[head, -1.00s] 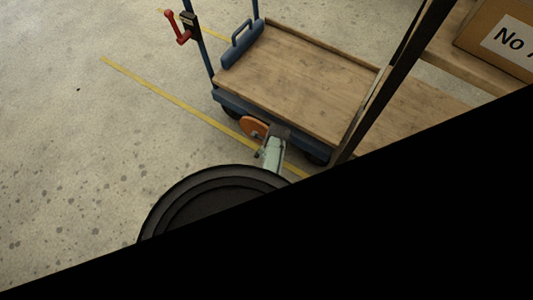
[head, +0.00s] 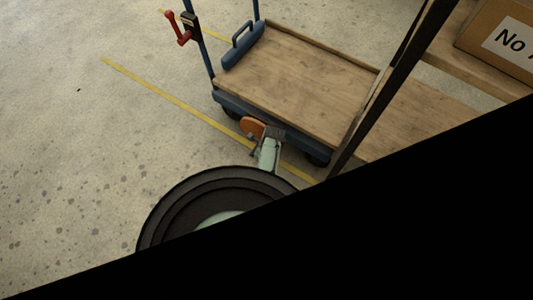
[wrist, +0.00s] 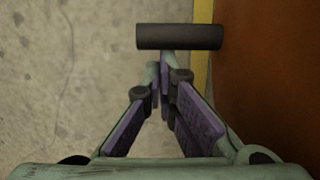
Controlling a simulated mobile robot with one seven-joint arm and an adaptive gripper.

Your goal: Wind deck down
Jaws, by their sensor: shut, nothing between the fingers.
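The wooden deck (head: 300,80) lies level on a blue trolley frame (head: 237,101) in the head view. An orange disc (head: 252,126), seemingly a crank wheel, sits on the near side of the frame. In the wrist view the disc's orange-brown face (wrist: 272,80) fills the right side. A dark cylindrical grip (wrist: 180,37) lies across the view just ahead of my gripper (wrist: 164,70). The fingers are together and empty, with their tips close to the grip; contact cannot be told. In the head view my gripper (head: 268,153) is beside the disc, its fingertips unclear.
A red lever (head: 177,27) is on the post at the trolley's left end, near a blue handle (head: 238,43). A dark upright post (head: 385,90) and shelf with a labelled box (head: 495,38) stand at right. Floor at left is clear. Black covers the lower right.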

